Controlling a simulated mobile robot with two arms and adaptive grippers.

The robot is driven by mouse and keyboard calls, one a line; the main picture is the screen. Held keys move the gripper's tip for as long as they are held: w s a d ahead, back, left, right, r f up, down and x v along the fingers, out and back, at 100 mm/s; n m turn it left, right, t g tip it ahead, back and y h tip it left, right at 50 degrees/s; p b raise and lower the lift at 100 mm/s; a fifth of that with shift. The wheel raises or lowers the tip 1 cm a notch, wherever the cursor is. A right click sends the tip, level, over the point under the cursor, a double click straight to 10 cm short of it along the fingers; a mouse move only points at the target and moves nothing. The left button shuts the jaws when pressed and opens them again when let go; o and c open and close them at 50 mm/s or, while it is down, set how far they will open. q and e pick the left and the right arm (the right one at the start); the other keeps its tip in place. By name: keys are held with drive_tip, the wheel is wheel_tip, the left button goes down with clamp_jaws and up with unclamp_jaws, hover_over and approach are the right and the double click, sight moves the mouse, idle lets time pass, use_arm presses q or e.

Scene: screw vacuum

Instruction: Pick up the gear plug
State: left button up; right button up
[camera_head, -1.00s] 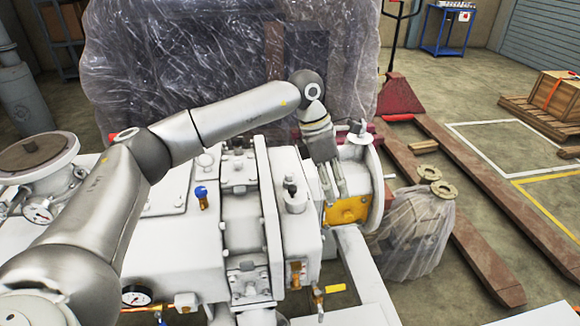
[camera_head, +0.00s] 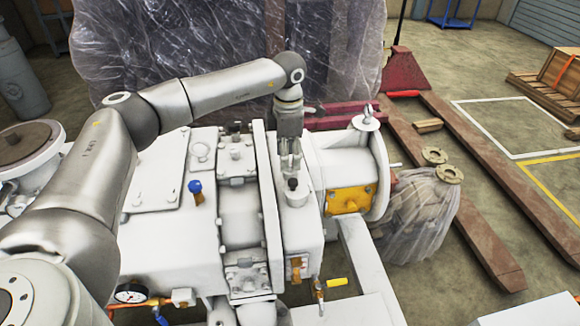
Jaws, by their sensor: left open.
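The gear plug (camera_head: 293,184) looks like a small dark cap on top of a short white cylinder on the white vacuum pump (camera_head: 160,240). My left gripper (camera_head: 291,174) points down, directly over the plug. Its fingers are open, and their tips are at or just above the plug's top. I cannot tell whether they touch it. The fingers hide part of the plug's upper side. My right gripper is not in view.
A lifting eye (camera_head: 366,118) tops the round flange right of the plug. A yellow plate (camera_head: 349,199) is below it. A blue-knobbed valve (camera_head: 195,187) stands to the left. A plastic-wrapped load (camera_head: 230,60) is behind the pump.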

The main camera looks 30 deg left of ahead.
use_arm(q)
drive_tip(key=shift+f, duration=1)
drive_tip(key=shift+w+f, duration=0.1)
drive_tip(key=shift+f, duration=0.05)
drive_tip(key=c, duration=1)
clamp_jaws()
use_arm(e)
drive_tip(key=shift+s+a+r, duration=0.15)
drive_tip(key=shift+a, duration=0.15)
